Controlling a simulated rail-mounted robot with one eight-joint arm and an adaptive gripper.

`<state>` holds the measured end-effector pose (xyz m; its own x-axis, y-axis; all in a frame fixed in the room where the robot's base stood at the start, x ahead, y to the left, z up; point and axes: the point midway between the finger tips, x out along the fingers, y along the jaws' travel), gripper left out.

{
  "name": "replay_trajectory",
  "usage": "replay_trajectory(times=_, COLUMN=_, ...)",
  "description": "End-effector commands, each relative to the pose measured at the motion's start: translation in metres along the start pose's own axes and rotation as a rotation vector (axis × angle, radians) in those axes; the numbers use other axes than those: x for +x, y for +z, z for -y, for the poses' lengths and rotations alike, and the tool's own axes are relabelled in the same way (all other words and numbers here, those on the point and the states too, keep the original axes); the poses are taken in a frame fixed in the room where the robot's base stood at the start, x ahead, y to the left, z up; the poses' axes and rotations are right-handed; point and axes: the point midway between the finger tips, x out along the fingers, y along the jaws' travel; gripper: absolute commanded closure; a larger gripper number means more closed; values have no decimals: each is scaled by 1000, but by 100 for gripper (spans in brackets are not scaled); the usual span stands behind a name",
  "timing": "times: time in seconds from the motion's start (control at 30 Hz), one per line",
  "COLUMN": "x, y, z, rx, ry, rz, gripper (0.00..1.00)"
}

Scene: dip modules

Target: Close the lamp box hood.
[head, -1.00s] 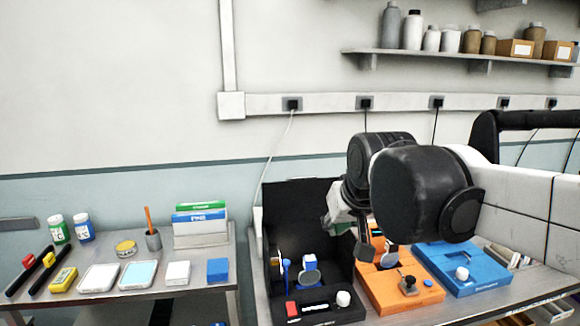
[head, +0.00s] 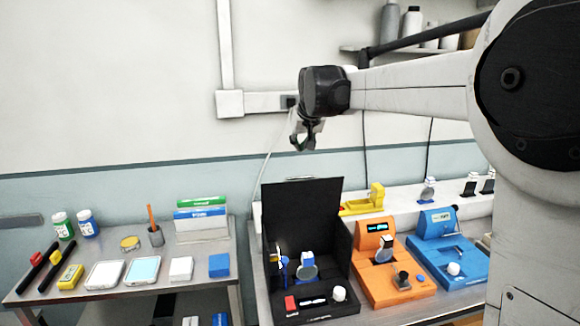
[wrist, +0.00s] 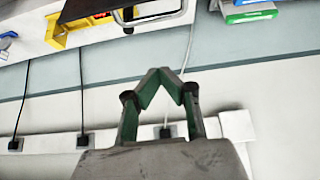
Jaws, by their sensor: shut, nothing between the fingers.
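The lamp box (head: 312,307) is the black box on the right-hand bench. Its black hood (head: 315,200) stands up open at the back, and the inside with a blue-and-grey lamp part (head: 307,270) and a red block is exposed. My gripper (head: 302,147) is in the air above the hood's top edge, apart from it. In the wrist view my gripper (wrist: 160,72) has its fingertips together, with nothing between them. A dark edge with a metal bar (wrist: 150,18), probably the hood's, shows at the top of that view.
An orange module (head: 390,285) and a blue module (head: 450,262) stand to the right of the box. A yellow device (head: 365,203) is behind. The left table (head: 130,290) carries several small items. Wall sockets and hanging cables are behind my gripper.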

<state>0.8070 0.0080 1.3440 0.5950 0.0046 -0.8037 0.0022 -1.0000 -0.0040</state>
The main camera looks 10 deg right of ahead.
Motion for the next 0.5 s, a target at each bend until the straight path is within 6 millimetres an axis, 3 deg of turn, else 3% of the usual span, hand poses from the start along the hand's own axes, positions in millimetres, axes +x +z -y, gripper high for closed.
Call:
replay_trajectory(times=0.23, x=22, y=-2, z=0, rx=0, ry=0, rz=0, gripper=100)
replay_trajectory(times=0.5, x=67, y=-3, z=0, rx=0, ry=0, rz=0, gripper=100)
